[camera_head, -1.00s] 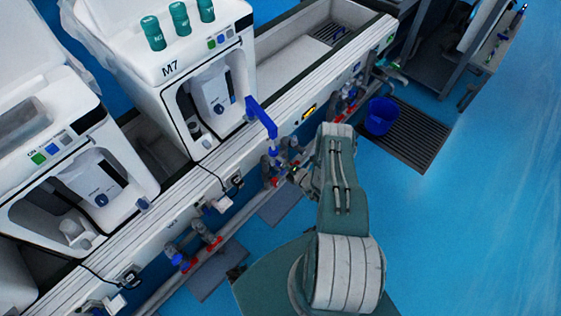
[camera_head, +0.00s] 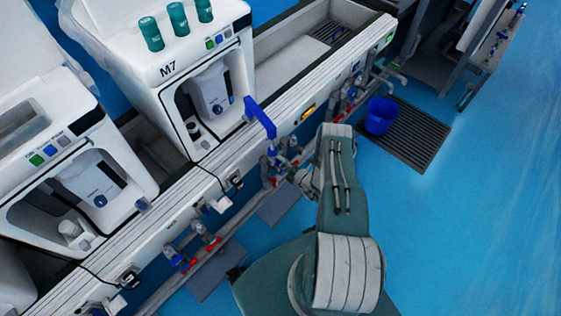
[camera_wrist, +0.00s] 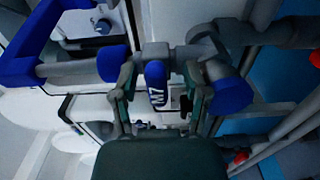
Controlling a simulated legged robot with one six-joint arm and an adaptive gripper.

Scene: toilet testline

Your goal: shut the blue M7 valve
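The blue M7 valve handle (camera_wrist: 156,84), marked "M7", is in the middle of the wrist view, on a grey pipe fitting with blue collars. My gripper (camera_wrist: 157,92) is open, with one finger on each side of the handle and a gap visible on both sides. Whether the fingertips touch the fitting behind is unclear. In the head view my gripper (camera_head: 296,172) is at the pipework below the white M7 machine (camera_head: 165,72). The handle is too small and too covered there to make out clearly.
A blue angled pipe (camera_head: 262,118) runs from the machine down to the pipework; it also fills the upper left of the wrist view (camera_wrist: 35,50). Red and blue valves (camera_head: 180,262) line the bench front. A blue bucket (camera_head: 381,115) stands on a floor grate.

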